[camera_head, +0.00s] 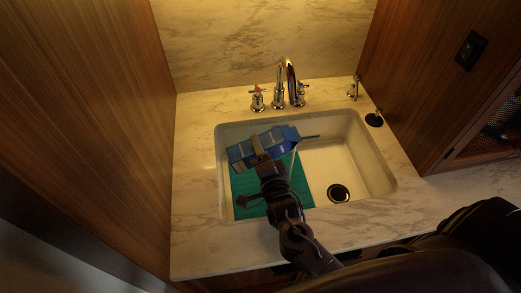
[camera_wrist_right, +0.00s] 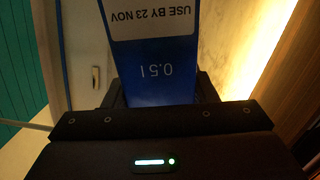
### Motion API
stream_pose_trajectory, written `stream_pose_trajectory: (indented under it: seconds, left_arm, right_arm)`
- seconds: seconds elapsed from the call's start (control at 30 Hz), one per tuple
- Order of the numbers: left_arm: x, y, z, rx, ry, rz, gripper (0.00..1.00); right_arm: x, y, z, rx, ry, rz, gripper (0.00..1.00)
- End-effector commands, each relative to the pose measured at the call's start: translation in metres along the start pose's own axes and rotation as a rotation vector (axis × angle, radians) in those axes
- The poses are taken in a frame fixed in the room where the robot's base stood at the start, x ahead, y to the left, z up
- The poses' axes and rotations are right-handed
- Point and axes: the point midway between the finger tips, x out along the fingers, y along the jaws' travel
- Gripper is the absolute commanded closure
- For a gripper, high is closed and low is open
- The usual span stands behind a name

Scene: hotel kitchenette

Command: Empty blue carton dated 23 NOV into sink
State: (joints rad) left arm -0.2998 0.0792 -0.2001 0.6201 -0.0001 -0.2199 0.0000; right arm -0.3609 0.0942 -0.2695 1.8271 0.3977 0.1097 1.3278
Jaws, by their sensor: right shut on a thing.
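The blue carton (camera_head: 242,151) is tipped onto its side above the sink (camera_head: 378,178), its top end to the right. My right gripper (camera_head: 262,158) is shut around its middle. In the right wrist view the carton (camera_wrist_right: 155,55) sits between the fingers, with upside-down print reading "USE BY 23 NOV" and "0.5 l". A thin pale streak (camera_head: 293,160) runs down from the carton's right end toward the basin; it looks like pouring liquid. A thin blue piece sticks out beyond that end. My left gripper is not in view.
A teal ribbed mat (camera_head: 300,190) lies in the left of the basin. The drain (camera_head: 339,193) is at the right, uncovered. A tall faucet (camera_head: 290,80) with handles stands behind. Wooden panels close in the left and right sides.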

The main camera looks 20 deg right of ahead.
Motion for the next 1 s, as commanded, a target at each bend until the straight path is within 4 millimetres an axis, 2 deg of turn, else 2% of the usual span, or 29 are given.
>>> stream_pose_trajectory:
  seconds: [0.3,0.4,1.0]
  left_arm:
    - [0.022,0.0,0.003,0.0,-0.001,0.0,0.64]
    - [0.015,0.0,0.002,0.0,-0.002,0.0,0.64]
    - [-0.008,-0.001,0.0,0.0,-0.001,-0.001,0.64]
  right_arm:
    - [0.0,0.019,0.001,0.215,0.003,-0.003,0.82]
    - [0.0,0.011,-0.006,0.341,0.004,-0.004,0.82]
    - [0.0,-0.013,-0.032,0.683,0.003,-0.004,0.82]
